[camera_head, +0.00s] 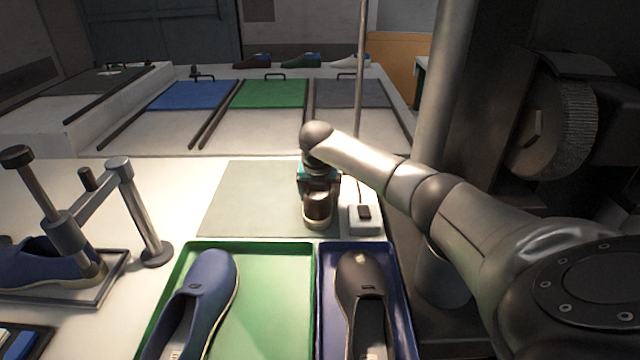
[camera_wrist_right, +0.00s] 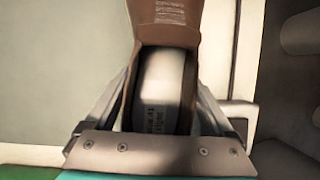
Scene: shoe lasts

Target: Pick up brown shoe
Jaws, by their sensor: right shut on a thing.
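The brown shoe (camera_head: 318,212) is at the right part of the grey-green mat (camera_head: 245,200), below my right arm's end. Its pale sole edge faces the camera. My right gripper (camera_head: 319,186) is shut on it. In the right wrist view the brown shoe (camera_wrist_right: 167,22) runs up between the two fingers of the gripper (camera_wrist_right: 160,95), with its pale insole showing in the opening. I cannot tell whether the sole touches the mat. My left gripper is not in view.
A white box with a dark switch (camera_head: 364,216) stands right of the shoe. In front, a green tray (camera_head: 270,290) holds a blue shoe and a blue tray (camera_head: 402,325) holds a dark brown shoe. A metal clamp stand (camera_head: 120,195) holds another blue shoe at left.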

